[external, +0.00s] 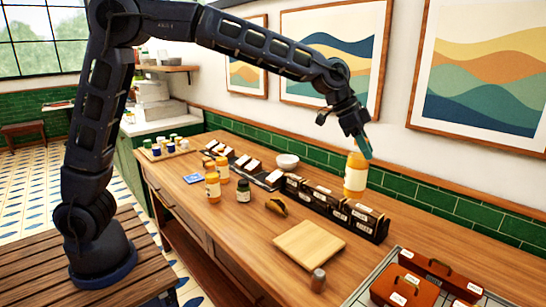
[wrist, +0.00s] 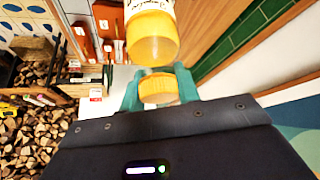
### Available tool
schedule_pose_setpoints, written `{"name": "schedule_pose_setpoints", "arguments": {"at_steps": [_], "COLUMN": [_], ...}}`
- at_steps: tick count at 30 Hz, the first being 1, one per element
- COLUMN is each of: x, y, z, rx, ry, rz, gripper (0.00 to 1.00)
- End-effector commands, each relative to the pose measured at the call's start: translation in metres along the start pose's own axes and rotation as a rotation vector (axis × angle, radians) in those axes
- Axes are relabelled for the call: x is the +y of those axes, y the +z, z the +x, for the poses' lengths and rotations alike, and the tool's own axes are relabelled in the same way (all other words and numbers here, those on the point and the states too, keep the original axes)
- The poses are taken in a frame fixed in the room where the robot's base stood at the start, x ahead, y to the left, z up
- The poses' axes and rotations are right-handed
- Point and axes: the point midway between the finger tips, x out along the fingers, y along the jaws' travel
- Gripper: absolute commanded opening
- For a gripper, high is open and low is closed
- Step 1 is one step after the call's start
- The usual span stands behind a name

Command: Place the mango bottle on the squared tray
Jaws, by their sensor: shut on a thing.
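My gripper (external: 360,150) is shut on the neck or cap of a yellow-orange bottle with a white label, which I take as the mango bottle (external: 355,175). The bottle hangs nearly upright above the dark boxes near the wall. In the wrist view, the teal fingers (wrist: 159,90) close around its orange cap, and the bottle's yellow body (wrist: 152,40) shows beyond. A flat, square, light-wood board, apparently the squared tray (external: 309,248), lies on the counter, lower and to the left of the bottle. Its top is bare.
Dark boxes (external: 335,208) line the wall side. A taco (external: 276,206), dark jar (external: 243,190) and two similar orange bottles (external: 212,188) stand left of the board. A small metal shaker (external: 317,280) stands at its front corner. Brown cases (external: 410,288) sit right.

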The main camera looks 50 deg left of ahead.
Motion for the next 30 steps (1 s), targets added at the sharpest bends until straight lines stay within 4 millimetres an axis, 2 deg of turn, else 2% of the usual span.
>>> {"name": "schedule_pose_setpoints", "arguments": {"at_steps": [1, 9, 15, 18, 21, 26, 30], "x": [0.022, 0.130, 0.198, 0.220, 0.233, 0.241, 0.241], "y": [-0.011, -0.048, -0.065, -0.069, -0.071, -0.066, -0.052], "z": [0.005, 0.028, 0.037, 0.039, 0.040, 0.050, 0.073], "rx": [0.002, 0.003, 0.003, 0.004, 0.004, 0.001, 0.001], "ry": [0.015, 0.085, 0.126, 0.139, 0.147, 0.153, 0.152], "rz": [0.025, 0.136, 0.202, 0.223, 0.236, 0.242, 0.241], "gripper": [0.00, 0.00, 0.00, 0.00, 0.00, 0.00, 0.00]}}
